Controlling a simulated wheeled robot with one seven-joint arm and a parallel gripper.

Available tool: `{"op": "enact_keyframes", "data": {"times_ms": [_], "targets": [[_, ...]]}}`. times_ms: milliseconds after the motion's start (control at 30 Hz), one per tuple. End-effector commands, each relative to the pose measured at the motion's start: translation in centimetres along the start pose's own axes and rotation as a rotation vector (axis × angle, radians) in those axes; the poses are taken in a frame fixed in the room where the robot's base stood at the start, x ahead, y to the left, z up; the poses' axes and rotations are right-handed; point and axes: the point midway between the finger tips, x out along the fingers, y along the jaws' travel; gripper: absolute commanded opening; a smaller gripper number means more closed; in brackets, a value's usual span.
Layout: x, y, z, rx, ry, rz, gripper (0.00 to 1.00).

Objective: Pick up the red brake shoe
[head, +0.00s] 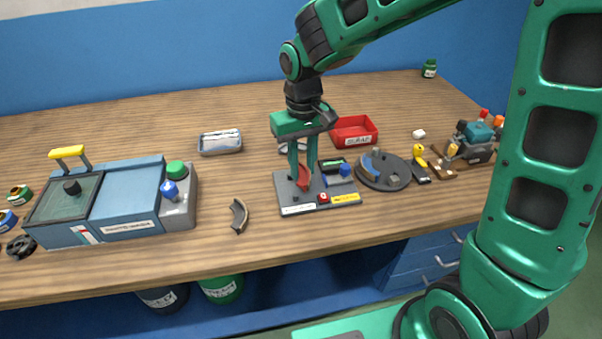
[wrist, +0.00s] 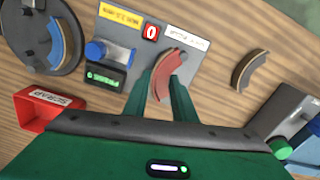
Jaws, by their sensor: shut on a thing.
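The red brake shoe (head: 304,178) is a curved red piece between the fingers of my gripper (head: 303,180), over the grey gauge plate (head: 331,190) in the head view. In the wrist view the red brake shoe (wrist: 169,70) shows between the two green fingertips of my gripper (wrist: 163,88), which are shut on it. It lies over the grey plate (wrist: 198,72) beside a small red counter reading 0. I cannot tell whether the shoe touches the plate.
A brown curved shoe (head: 238,215) lies left of the plate. A round grey drum plate (head: 384,171) is to its right, and a red scrap bin (head: 354,131) behind it. A blue machine (head: 125,200) stands left. The table's front strip is mostly clear.

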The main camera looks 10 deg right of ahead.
Motion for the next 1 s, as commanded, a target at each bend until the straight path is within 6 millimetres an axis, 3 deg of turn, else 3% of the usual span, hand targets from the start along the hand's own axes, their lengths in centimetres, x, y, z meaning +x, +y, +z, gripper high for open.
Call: {"op": "enact_keyframes", "data": {"times_ms": [33, 300, 533, 700, 1000], "targets": [[-1.3, 0.0, -0.1, 0.001, 0.006, 0.000, 0.00], [-4.6, -5.4, 2.8, -0.005, 0.004, -0.001, 0.00], [-6.9, -8.7, 4.6, -0.004, 0.003, -0.001, 0.00], [-7.7, -9.9, 5.3, 0.000, 0.001, 0.000, 0.00], [-7.9, -10.3, 5.5, 0.000, 0.000, 0.000, 0.00]]}}
